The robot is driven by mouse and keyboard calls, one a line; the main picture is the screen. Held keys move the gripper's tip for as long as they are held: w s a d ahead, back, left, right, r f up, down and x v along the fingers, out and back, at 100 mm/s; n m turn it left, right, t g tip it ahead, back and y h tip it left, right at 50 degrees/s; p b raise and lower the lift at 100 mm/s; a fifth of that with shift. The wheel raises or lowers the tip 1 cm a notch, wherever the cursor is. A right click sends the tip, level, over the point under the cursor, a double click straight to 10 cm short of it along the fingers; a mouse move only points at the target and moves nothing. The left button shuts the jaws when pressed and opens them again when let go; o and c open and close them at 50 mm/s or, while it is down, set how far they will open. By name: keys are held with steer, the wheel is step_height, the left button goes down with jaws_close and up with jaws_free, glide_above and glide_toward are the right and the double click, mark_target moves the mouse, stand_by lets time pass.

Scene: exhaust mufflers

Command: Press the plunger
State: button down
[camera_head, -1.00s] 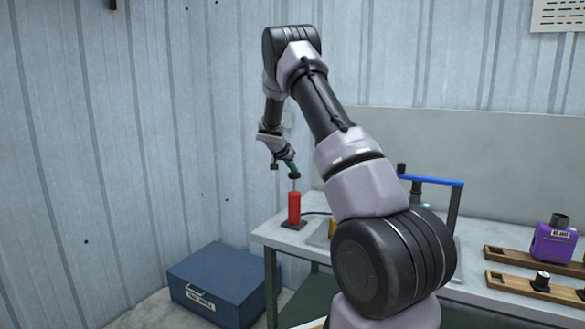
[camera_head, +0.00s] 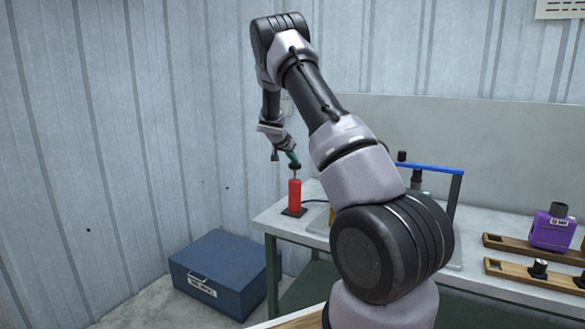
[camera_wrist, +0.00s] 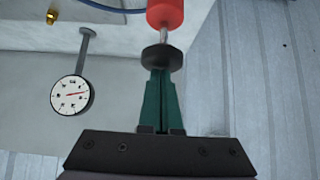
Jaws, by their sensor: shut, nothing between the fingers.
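The plunger is a black round knob (camera_wrist: 162,57) on a thin metal rod above a red cylinder (camera_head: 295,194). The cylinder stands upright on a dark base plate at the table's left corner. The knob also shows in the head view (camera_head: 295,166). My gripper (camera_wrist: 161,72) has green fingers, shut together with nothing between them. Its fingertips are at the top of the knob and appear to touch it. A short stretch of rod shows between knob and cylinder. In the wrist view the red cylinder (camera_wrist: 166,12) is cut off by the top edge.
A round dial gauge (camera_wrist: 71,95) stands left of the plunger in the wrist view. A blue-handled frame (camera_head: 430,169), a purple container (camera_head: 551,229) and wooden racks (camera_head: 525,282) are on the table to the right. A blue box (camera_head: 218,274) sits on the floor.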

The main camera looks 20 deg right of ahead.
steer(key=v, duration=1)
steer(key=shift+r, duration=0.15)
stand_by(0.4)
